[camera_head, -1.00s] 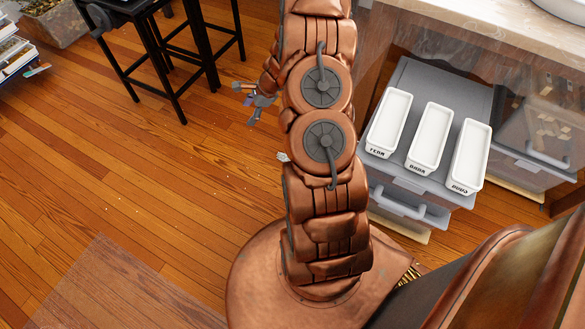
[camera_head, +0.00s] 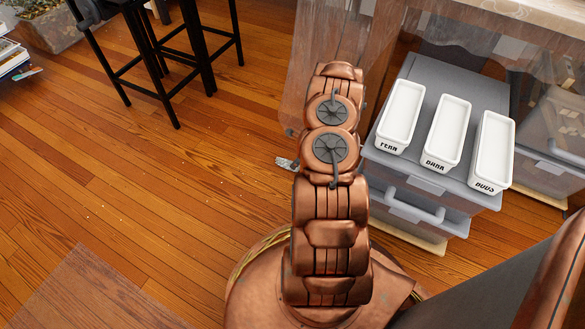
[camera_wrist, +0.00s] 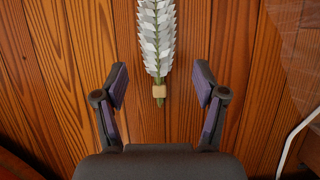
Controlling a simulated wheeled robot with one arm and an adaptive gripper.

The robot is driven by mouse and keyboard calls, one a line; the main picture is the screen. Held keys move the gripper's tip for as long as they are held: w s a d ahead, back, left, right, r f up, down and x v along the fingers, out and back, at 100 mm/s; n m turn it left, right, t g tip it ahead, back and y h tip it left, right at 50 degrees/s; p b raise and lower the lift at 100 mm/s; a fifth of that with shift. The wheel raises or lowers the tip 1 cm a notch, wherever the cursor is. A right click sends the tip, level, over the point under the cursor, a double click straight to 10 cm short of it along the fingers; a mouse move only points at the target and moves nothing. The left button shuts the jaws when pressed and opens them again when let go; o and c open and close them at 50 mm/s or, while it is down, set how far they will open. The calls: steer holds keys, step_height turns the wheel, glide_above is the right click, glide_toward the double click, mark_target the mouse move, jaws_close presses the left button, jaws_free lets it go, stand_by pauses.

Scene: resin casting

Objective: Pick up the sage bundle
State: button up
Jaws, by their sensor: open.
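The sage bundle (camera_wrist: 158,38) lies on the wooden floor in the wrist view, pale grey-green leaves upward in the picture and a tan band around its stem. A small pale end of what looks like the bundle (camera_head: 285,163) shows left of my arm in the head view; the rest is hidden. My gripper (camera_wrist: 160,86) is open and empty in the wrist view. The banded stem appears centred between its two fingers, with clear gaps on both sides. The height of the fingers above it is hard to tell. My arm hides the gripper in the head view.
A grey drawer unit (camera_head: 425,85) with three white labelled trays stands right of my arm. Black stool legs (camera_head: 165,95) stand at the upper left. A white curved edge (camera_wrist: 292,145) shows at the wrist view's right.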

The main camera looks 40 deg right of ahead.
mark_target(290, 164)
steer(key=w+f+b, duration=0.1)
steer(key=w+a+f+b, duration=0.1)
steer(key=f, duration=0.1)
steer(key=shift+w+f, duration=0.1)
steer(key=shift+w, duration=0.05)
steer(key=shift+b+x, duration=0.45)
steer(key=shift+x, duration=0.5)
steer(key=shift+c, duration=0.2)
steer(key=c, duration=1.1)
steer(key=shift+o, duration=0.2)
